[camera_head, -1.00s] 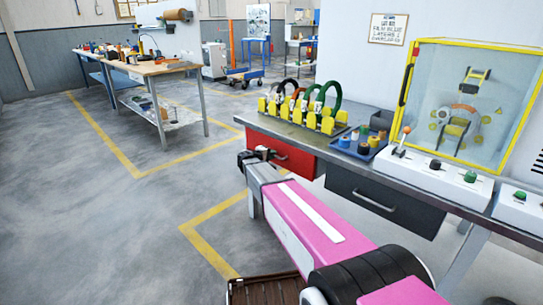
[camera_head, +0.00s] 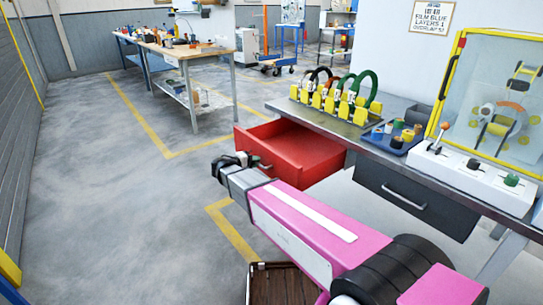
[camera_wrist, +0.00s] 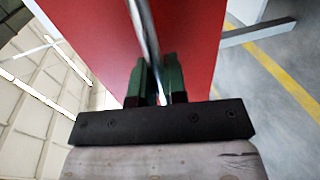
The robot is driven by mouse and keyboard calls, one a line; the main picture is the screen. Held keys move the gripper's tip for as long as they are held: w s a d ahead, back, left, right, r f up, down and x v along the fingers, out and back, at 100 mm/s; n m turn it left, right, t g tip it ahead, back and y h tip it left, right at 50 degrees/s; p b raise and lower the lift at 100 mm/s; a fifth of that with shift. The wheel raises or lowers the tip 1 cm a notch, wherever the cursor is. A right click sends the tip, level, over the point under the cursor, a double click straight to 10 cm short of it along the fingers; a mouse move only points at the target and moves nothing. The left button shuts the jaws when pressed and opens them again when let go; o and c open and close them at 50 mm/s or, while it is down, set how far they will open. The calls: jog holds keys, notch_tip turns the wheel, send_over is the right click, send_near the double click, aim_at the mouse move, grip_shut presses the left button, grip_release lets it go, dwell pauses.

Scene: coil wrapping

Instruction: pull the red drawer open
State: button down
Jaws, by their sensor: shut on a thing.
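The red drawer (camera_head: 306,158) stands well out from under the workbench top in the head view, and its empty-looking inside shows. Its red front (camera_wrist: 195,45) fills the middle of the wrist view. My gripper (camera_head: 240,160) is at the drawer's front in the head view. In the wrist view my gripper (camera_wrist: 157,82) has its dark green fingers shut on the metal drawer handle (camera_wrist: 145,28), which runs between them. Part of the handle (camera_head: 262,166) also shows in the head view.
A closed dark drawer (camera_head: 405,195) is to the right under the bench (camera_head: 400,150). A yellow rack (camera_head: 335,105) with several coils and a blue tray (camera_head: 395,140) stand on top. The floor to the left is clear.

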jog(key=f+v, duration=0.1)
jog(key=v, duration=0.7)
jog(key=shift+s+a+f, duration=0.2)
jog(key=shift+a+f, duration=0.1)
jog(key=shift+f, duration=0.05)
jog(key=c, duration=1.2)
grip_release()
jog(key=v, duration=1)
jog(key=shift+s+a, duration=0.2)
jog(key=shift+a, duration=0.15)
